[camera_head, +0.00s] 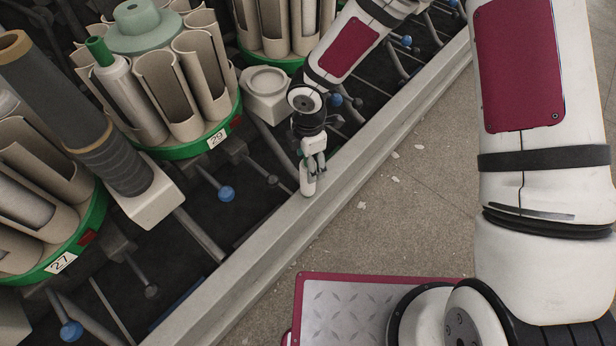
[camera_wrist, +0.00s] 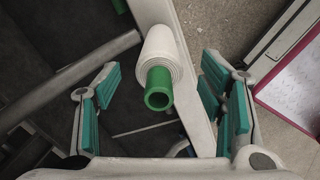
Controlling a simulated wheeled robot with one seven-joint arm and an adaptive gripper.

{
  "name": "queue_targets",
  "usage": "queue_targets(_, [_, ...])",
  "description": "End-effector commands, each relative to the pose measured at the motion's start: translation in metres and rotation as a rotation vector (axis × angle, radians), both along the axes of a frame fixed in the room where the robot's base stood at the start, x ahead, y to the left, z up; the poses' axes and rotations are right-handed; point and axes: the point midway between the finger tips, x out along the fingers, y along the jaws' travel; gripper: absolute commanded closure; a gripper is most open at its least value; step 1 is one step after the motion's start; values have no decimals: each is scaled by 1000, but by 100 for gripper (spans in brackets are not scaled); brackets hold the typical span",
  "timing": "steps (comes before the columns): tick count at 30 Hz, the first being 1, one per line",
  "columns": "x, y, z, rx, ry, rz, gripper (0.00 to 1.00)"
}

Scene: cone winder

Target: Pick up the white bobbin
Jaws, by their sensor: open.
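The white bobbin (camera_head: 307,184) stands upright on the long grey rail in the head view, below my gripper. In the wrist view the white bobbin (camera_wrist: 161,45) is seen from above, with its green tube end facing the camera. My gripper (camera_head: 314,163) points down over it, its fingers close to the bobbin's upper part. In the wrist view my gripper (camera_wrist: 165,90) is spread wide, with green pads to the left and right of the bobbin. The bobbin lies between the fingers' lines, nearer the right finger, and the pads appear apart from it.
The grey rail (camera_head: 250,240) runs diagonally beside the machine. Carousels numbered 27 and 29 hold beige pockets (camera_head: 157,83); a bobbin with a green tip (camera_head: 119,90) stands in one. Blue-knobbed levers (camera_head: 226,194) stick out near the rail.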

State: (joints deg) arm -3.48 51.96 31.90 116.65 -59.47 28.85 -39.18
Motion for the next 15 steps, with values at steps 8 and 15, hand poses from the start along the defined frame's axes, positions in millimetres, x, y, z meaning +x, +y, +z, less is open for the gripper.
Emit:
queue_targets(8, [1, 1, -40, 0, 2, 1, 36])
queue_targets(15, [1, 1, -47, -1, 0, 0, 36])
